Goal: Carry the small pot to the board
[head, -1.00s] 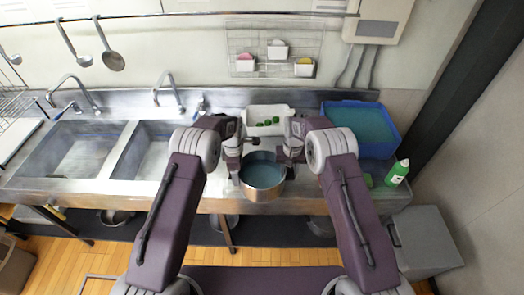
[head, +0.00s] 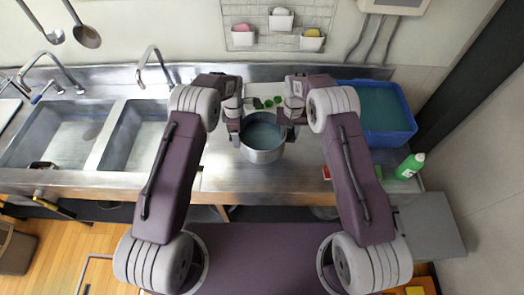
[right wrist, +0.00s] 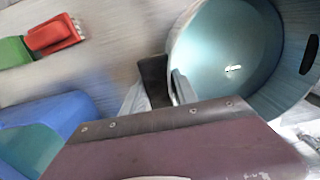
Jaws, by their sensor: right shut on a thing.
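The small pot (head: 262,152) is a round grey metal pot with a blue-grey inside, upright between my two grippers over the counter. It also shows large in the right wrist view (right wrist: 235,60). My right gripper (head: 289,127) is shut on the pot at its right side; one fingertip shows inside the rim in the right wrist view. My left gripper (head: 236,128) is at the pot's left side, and its finger gap is hidden. Behind the pot is a white board or shallow tray (head: 251,114) with green pieces on it, partly hidden by the grippers.
A blue bin (head: 408,107) stands at the right. A green bottle (head: 409,167) is near the counter's right front. A red item (head: 326,172) lies by my right arm. Two sinks (head: 60,135) are at the left. A wall rack (head: 290,20) hangs behind.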

